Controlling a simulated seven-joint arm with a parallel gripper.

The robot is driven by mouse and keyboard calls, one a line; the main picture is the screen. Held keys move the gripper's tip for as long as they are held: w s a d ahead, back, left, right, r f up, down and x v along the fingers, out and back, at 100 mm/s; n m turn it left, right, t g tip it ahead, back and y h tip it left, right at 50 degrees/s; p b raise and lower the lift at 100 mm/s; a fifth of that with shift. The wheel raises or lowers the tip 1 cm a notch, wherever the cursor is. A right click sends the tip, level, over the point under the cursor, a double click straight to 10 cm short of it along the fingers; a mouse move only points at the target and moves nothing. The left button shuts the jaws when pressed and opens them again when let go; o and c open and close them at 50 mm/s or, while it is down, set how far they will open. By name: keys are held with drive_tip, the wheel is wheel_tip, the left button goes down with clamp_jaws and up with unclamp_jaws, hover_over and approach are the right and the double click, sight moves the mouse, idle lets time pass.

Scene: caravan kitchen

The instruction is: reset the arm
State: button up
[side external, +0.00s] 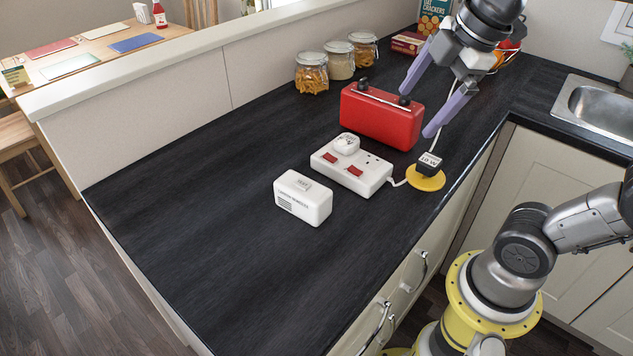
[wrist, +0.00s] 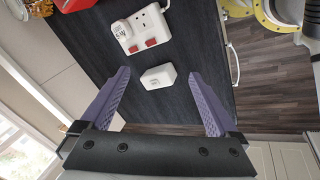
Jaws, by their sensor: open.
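My gripper (side external: 420,103) is open, with two purple fingers spread apart and nothing between them. In the side external view it hangs above the counter near the red box-shaped appliance (side external: 381,117). In the wrist view my gripper (wrist: 164,103) shows its fingers at left and right, with the dark counter visible between them. A white box-shaped alarm (side external: 302,198) stands on the counter and shows between the fingers in the wrist view (wrist: 157,77).
A white socket strip (side external: 362,180) with red switches and a plugged-in white plug (side external: 346,145) lies beside the red appliance. A black adapter (side external: 429,163) sits on a yellow disc (side external: 426,183). Glass jars (side external: 311,75) stand behind. The counter's near left is clear.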

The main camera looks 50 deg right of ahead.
drive_tip(key=s+f+m+t, duration=0.1)
drive_tip(key=s+f+m, duration=0.4)
drive_tip(key=m, duration=0.7)
drive_tip(key=shift+s+a+f, duration=0.4)
drive_tip(key=shift+f, duration=0.95)
